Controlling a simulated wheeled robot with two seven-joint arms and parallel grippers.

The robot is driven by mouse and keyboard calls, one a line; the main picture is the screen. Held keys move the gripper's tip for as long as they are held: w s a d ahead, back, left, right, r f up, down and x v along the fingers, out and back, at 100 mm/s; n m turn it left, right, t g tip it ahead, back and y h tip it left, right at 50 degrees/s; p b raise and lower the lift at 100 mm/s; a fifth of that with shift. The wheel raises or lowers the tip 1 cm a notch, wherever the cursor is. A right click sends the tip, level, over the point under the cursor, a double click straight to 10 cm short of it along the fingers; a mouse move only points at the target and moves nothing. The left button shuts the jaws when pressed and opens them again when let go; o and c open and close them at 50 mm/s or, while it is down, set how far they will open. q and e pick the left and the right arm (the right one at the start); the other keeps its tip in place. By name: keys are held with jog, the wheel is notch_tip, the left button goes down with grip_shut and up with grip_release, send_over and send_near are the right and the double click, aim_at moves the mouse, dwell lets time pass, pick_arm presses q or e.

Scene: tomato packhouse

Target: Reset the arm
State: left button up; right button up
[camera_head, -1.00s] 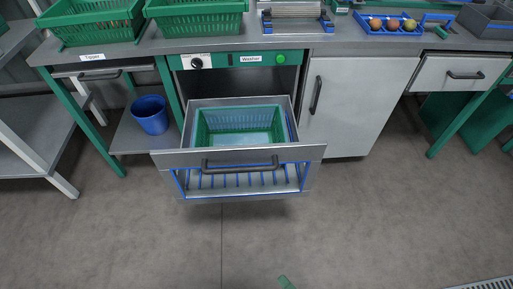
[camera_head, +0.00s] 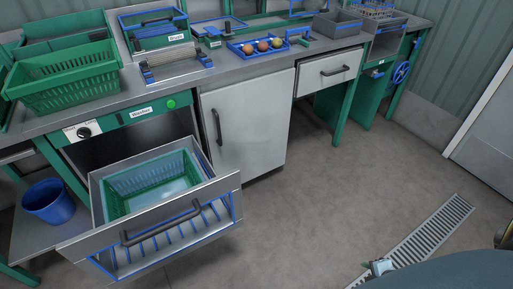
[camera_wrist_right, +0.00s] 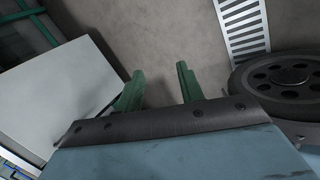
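My right gripper (camera_wrist_right: 158,82) shows in the right wrist view. Its two green fingers stand apart with bare floor between them, so it is open and empty. In the head view, part of my right arm (camera_head: 440,275) is at the bottom right corner, over the floor and clear of the counter. My left gripper is in neither view now.
The washer drawer (camera_head: 155,222) is pulled out at left, holding a green basket (camera_head: 112,203). A blue bucket (camera_head: 48,203) is beside it. A white cabinet (camera_head: 245,125), a drain grate (camera_head: 425,238) and open floor lie rightward. Tomatoes sit in a blue tray (camera_head: 236,51).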

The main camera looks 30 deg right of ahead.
jog(key=s+d+f+m+g+h, duration=0.1)
jog(key=s+d+m+g+h, duration=0.1)
jog(key=s+d+m, duration=0.4)
jog(key=s+d+f+m+g+h, duration=0.1)
jog(key=s+d+m+g+h, duration=0.1)
jog(key=d+m, duration=0.5)
jog(key=s+a+f+y, duration=0.1)
jog(key=a+f, duration=0.2)
jog(key=a, duration=0.6)
jog(key=s+a+f+y, duration=0.1)
jog(key=a+f+y, duration=0.1)
jog(key=a, duration=0.8)
jog(key=s+a+f+g+y, duration=0.1)
jog(key=a+f, duration=0.3)
jog(key=a, duration=0.6)
jog(key=shift+n, duration=0.3)
